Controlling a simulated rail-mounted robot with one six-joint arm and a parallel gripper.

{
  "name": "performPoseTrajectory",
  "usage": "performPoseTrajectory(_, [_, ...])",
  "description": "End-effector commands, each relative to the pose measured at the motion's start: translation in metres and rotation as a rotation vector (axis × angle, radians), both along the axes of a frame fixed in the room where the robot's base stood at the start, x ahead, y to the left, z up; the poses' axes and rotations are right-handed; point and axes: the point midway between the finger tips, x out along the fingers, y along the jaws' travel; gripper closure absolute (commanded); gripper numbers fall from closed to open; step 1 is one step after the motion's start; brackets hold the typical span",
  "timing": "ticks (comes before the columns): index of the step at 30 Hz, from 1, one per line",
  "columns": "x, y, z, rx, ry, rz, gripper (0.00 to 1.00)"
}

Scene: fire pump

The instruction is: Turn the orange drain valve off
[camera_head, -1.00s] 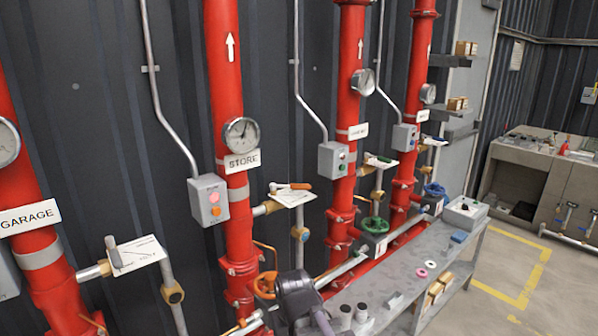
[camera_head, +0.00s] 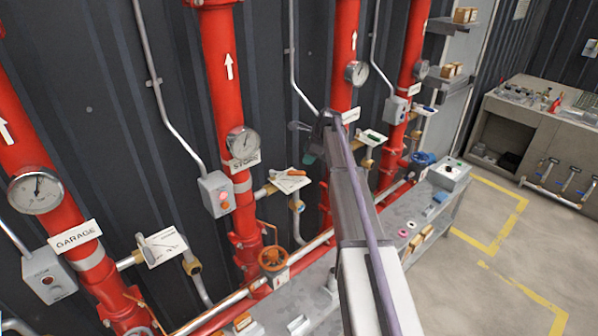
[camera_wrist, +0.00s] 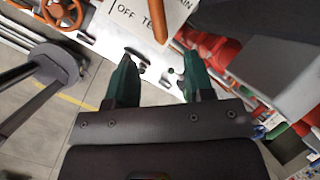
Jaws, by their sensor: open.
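The orange drain valve lever (camera_head: 297,172) lies over a white plate (camera_head: 290,182) on the branch beside the red STORE riser. In the wrist view the lever (camera_wrist: 160,20) enters from the top edge, only its end showing. The plate (camera_wrist: 133,18) behind it reads "OFF", "TE" and "AIN", the rest cut off or covered. My gripper (camera_head: 303,142) is near the lever, above it in the head view. In the wrist view my gripper (camera_wrist: 158,80) has its two green fingers apart and nothing between them; the lever's end lies beyond the gap.
An orange handwheel (camera_head: 272,260) is below, on the low pipe; it also shows in the wrist view (camera_wrist: 62,12). A grey button box (camera_head: 216,194) is left of the lever. The STORE gauge (camera_head: 243,142) is above. Another lever plate (camera_head: 162,246) is by GARAGE.

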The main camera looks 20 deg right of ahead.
Motion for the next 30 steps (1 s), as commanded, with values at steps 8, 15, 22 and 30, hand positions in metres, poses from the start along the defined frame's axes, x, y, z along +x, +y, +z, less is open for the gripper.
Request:
performPoseTrajectory(8, [0.021,0.016,-0.069,-0.002,0.001,0.003,0.52])
performPoseTrajectory(15, [0.032,0.026,-0.091,-0.002,0.001,0.003,0.52])
performPoseTrajectory(22, [0.032,0.026,-0.088,-0.002,0.001,0.003,0.53])
performPoseTrajectory(30, [0.032,0.025,-0.088,-0.002,0.001,0.003,0.79])
